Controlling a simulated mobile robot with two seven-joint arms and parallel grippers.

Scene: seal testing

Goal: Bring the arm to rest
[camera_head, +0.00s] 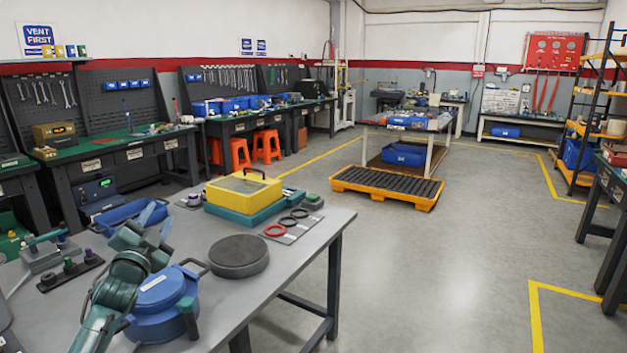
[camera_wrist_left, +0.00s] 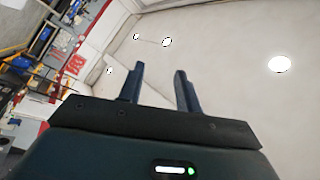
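My left arm comes in from the lower left in the head view. Its green gripper (camera_head: 157,222) is raised above the grey table (camera_head: 306,229), behind the blue round pot (camera_head: 163,303) as seen in the picture. In the left wrist view the two dark fingers of the left gripper (camera_wrist_left: 160,70) stand apart with nothing between them. They point up toward the ceiling and wall. My right gripper is in neither view.
On the table stand a dark round disc (camera_head: 239,256), a yellow-topped case (camera_head: 243,190), red and black rings (camera_head: 275,230) and a blue tray (camera_head: 128,214). A grey clamp fixture (camera_head: 47,256) is at the left. Open floor (camera_head: 430,270) lies to the right.

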